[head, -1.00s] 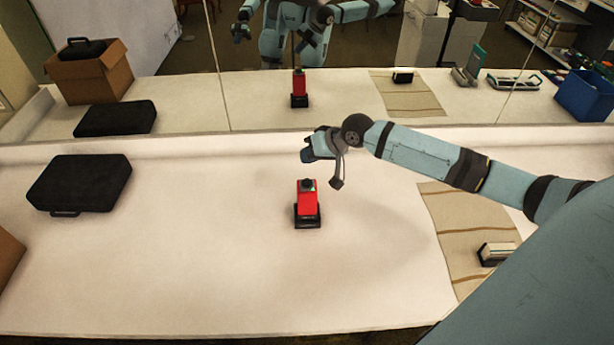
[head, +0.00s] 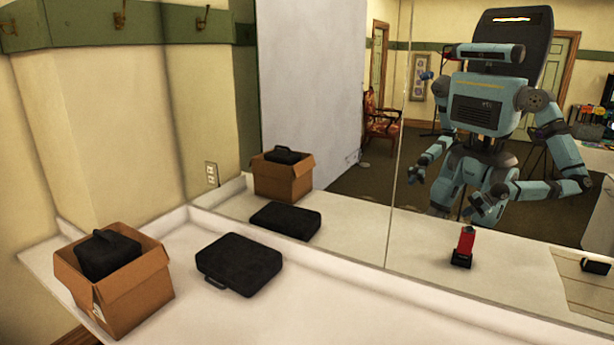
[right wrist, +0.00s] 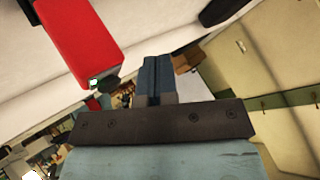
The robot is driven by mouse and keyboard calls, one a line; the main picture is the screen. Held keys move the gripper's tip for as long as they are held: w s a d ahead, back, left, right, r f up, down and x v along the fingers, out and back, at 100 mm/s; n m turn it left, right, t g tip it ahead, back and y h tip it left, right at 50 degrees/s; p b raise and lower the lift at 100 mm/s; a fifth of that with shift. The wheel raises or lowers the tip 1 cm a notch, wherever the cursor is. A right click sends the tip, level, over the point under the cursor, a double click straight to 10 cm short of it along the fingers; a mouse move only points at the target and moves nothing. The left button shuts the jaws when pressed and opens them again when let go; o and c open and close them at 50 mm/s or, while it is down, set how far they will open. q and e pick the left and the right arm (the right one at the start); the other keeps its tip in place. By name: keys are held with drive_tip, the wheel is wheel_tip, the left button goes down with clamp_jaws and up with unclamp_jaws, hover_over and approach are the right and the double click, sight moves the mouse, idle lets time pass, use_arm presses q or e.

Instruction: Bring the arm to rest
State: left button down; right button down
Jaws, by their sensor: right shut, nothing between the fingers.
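My right gripper (right wrist: 157,72) shows in the right wrist view with its two blue-grey fingers together and nothing between them. A red object (right wrist: 82,38) is at the upper left of that view, apart from the fingers. Neither gripper shows directly in the head view. There my body and arms appear only as a reflection (head: 485,120) in the mirror, too small to tell the state of the left gripper.
A cardboard box (head: 135,295) with a black case (head: 108,255) inside stands at the counter's left. Another black case (head: 240,264) lies beside it. The mirror behind repeats both and shows a reflected red object (head: 466,243) on a black base. Bare counter lies in front.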

drive_tip(key=s+a+f+n+t, duration=0.1)
drive_tip(key=s+a+f, duration=0.2)
drive_tip(key=s, duration=0.4)
drive_tip(key=s+a+f+n+t+h, duration=0.1)
drive_tip(key=s+a+f, duration=0.2)
drive_tip(key=s, duration=0.5)
drive_tip(key=s+a+f+n+h, duration=0.1)
drive_tip(key=s+a+f, duration=0.3)
drive_tip(key=s, duration=0.3)
drive_tip(key=shift+s+a+t, duration=0.3)
drive_tip(key=shift+a+t, duration=0.1)
drive_tip(key=shift+a, duration=0.35)
